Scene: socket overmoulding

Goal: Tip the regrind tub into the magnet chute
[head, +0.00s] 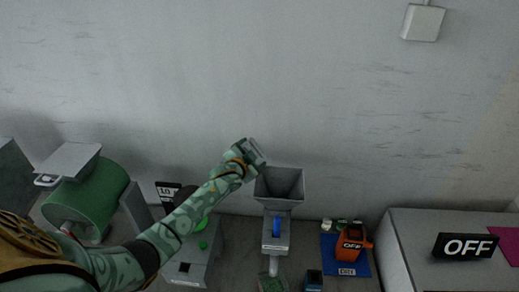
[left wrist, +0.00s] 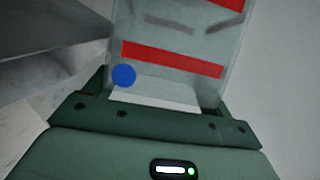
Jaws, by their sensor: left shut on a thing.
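My left gripper (head: 250,158) is raised just left of and above the rim of a grey funnel-shaped hopper (head: 279,184), which looks like the magnet chute. In the left wrist view the gripper (left wrist: 160,95) is shut on a clear-walled container (left wrist: 175,75) with red bands and a blue dot. It may be the regrind tub; its contents cannot be made out. In the head view it shows only as a small grey shape at the fingertips. A grey sloped metal surface (left wrist: 60,60), perhaps the hopper, is at upper left in the wrist view. My right gripper does not show.
Below the hopper are a blue part (head: 276,226) and a spout. An orange container (head: 352,243) stands on a blue mat (head: 328,241) to the right. A grey cabinet with an OFF sign (head: 465,246) is far right. A green drum (head: 88,200) is at left. The wall is behind.

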